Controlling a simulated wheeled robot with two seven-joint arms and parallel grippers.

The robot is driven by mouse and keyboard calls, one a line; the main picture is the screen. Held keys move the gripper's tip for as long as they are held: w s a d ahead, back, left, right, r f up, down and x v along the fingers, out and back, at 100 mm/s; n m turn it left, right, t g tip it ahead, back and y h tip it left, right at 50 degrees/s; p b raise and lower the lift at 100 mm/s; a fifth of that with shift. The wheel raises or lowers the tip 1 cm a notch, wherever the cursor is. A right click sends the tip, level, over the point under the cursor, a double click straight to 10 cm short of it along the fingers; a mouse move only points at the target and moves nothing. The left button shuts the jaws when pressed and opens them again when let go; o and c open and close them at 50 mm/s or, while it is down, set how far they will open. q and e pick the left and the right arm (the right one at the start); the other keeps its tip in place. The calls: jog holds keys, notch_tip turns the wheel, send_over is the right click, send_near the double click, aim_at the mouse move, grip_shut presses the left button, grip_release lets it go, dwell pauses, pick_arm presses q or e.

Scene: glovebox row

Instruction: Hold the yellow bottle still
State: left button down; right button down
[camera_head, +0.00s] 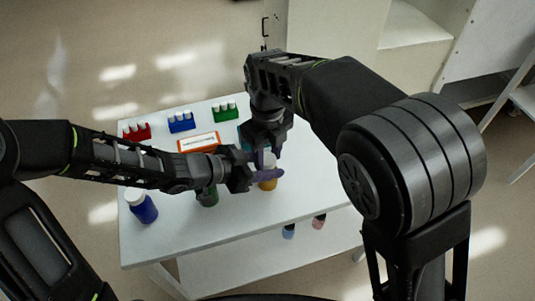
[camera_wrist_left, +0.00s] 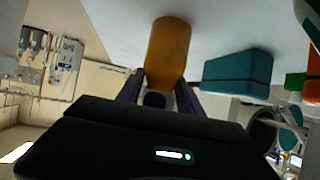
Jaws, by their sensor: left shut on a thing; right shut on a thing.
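The yellow bottle (camera_head: 267,184) stands upright near the right part of the white table, with a pale cap (camera_head: 269,160) on top. My left gripper (camera_head: 262,177) comes in from the left and is shut on the bottle's body. My right gripper (camera_head: 267,153) reaches down from above and is shut at the cap; its fingers partly hide the cap. In the left wrist view, the yellow bottle (camera_wrist_left: 167,50) appears between the two dark fingers of my left gripper (camera_wrist_left: 158,90). The exact finger contact is partly hidden.
A green bottle (camera_head: 207,197) stands just left, partly under my left gripper; a blue bottle (camera_head: 144,209) stands farther left. Red (camera_head: 136,132), blue (camera_head: 182,122) and green (camera_head: 225,111) racks line the back. A teal box (camera_wrist_left: 236,74) is near the yellow bottle. The table's front is clear.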

pick_arm(q)
jog(key=shift+s+f, duration=0.15)
jog(key=shift+f, duration=0.1)
pick_arm(e)
jog(key=c, duration=0.9)
grip_release()
jog(key=shift+r, duration=2.25)
jog(key=shift+c, duration=0.3)
jog(key=shift+r, duration=1.7)
